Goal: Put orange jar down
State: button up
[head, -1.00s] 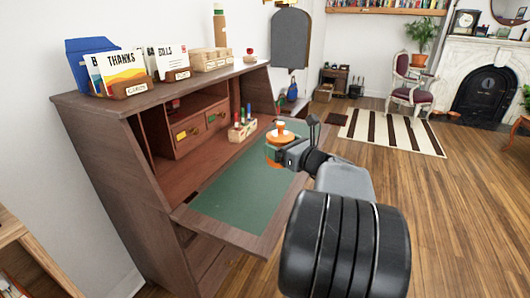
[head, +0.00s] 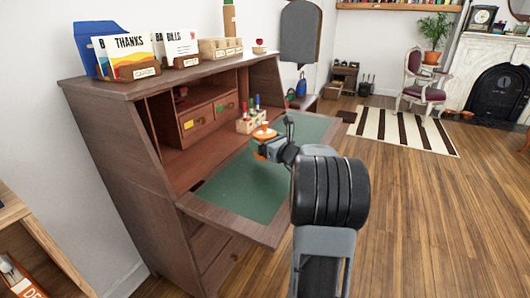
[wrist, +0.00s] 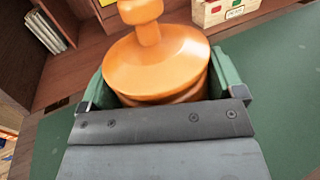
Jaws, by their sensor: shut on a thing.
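The orange jar (wrist: 155,62) has a wide round lid with a knob and fills the upper middle of the wrist view. My gripper (wrist: 165,90) is shut on it, with a green-padded finger on each side. In the head view the jar (head: 264,132) shows small at the end of my arm, over the green writing surface (head: 235,192) of the open desk. The jar's underside is hidden, so I cannot tell whether it touches the surface.
A wooden holder with coloured items (head: 250,125) stands just behind the jar. The desk's drawers (head: 208,118) are to the left. Card holders (head: 133,72) stand on the desk top. The near part of the green surface is clear.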

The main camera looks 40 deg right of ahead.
jog(key=shift+w+f, duration=0.25)
jog(key=shift+f, duration=0.05)
jog(key=shift+w+f+b, duration=0.15)
jog(key=shift+f+b, duration=0.45)
jog(key=shift+f, duration=1)
jog(key=shift+f, duration=0.2)
jog(key=o, duration=0.9)
jog(key=shift+c, duration=0.2)
jog(key=shift+r, duration=0.2)
jog(key=s, duration=0.4)
jog(key=s+p, duration=0.1)
jog(key=s, duration=0.3)
jog(key=s+d+p, duration=0.1)
jog(key=s, duration=0.3)
